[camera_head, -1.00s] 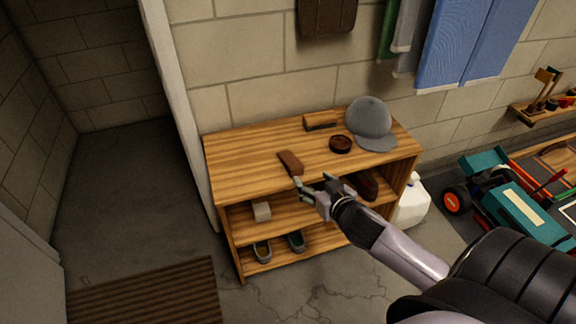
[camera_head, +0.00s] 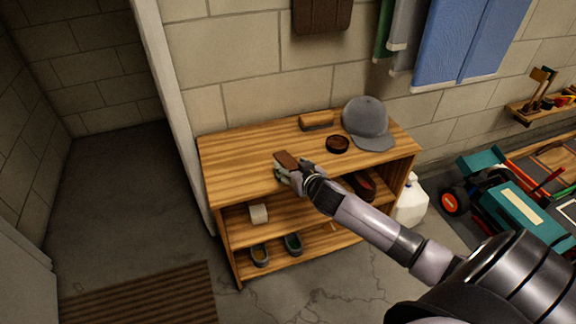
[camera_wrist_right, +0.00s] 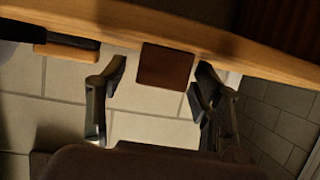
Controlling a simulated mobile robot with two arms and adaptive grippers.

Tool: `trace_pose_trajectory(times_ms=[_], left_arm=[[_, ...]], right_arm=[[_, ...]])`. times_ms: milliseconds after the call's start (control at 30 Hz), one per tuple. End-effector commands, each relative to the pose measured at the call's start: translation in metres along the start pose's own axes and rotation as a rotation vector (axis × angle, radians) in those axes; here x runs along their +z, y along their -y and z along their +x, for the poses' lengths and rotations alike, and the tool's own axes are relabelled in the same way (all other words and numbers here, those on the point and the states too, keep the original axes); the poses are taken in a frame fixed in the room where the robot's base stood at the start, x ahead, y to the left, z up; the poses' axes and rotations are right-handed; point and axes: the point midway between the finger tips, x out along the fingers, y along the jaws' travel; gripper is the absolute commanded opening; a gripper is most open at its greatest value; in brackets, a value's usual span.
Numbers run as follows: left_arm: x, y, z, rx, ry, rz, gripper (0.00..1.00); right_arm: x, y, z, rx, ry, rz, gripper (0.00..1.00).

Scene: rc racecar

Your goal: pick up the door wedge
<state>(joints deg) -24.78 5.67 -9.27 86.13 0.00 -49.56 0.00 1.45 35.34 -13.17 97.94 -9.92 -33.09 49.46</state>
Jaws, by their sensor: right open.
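The door wedge (camera_head: 286,159) is a small reddish-brown block on the wooden shelf's top, at its front edge in the head view. In the right wrist view the wedge (camera_wrist_right: 165,67) shows as a dark brown face between the fingers. My right gripper (camera_head: 287,173) is open at the front edge of the top, right at the wedge. In the wrist view the right gripper (camera_wrist_right: 158,72) has one finger on each side of the wedge. The left finger stands apart from it; the right one is close, and I cannot tell if it touches. My left gripper is not in view.
The wooden shelf (camera_head: 235,165) also holds a brush (camera_head: 317,121), a round dark tin (camera_head: 337,144) and a grey cap (camera_head: 367,118) on top. Shoes (camera_head: 293,244) and a pale block (camera_head: 259,214) sit below. A white jug (camera_head: 411,203) stands at right.

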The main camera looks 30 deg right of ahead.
Motion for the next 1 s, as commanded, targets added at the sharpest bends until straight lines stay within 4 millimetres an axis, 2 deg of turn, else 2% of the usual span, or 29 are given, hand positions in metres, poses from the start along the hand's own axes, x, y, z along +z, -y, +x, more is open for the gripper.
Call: trace_pose_trajectory(times_ms=[167,900,1000], left_arm=[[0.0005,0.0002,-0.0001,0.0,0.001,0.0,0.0],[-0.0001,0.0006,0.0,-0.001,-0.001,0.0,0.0],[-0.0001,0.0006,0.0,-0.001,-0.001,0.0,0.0]], right_arm=[[-0.0001,0.0001,-0.0003,0.0,0.0,0.0,0.59],[0.0001,0.0002,-0.0006,0.0,0.0,0.0,0.1],[-0.0004,0.0003,-0.0006,-0.001,-0.001,0.0,0.07]])
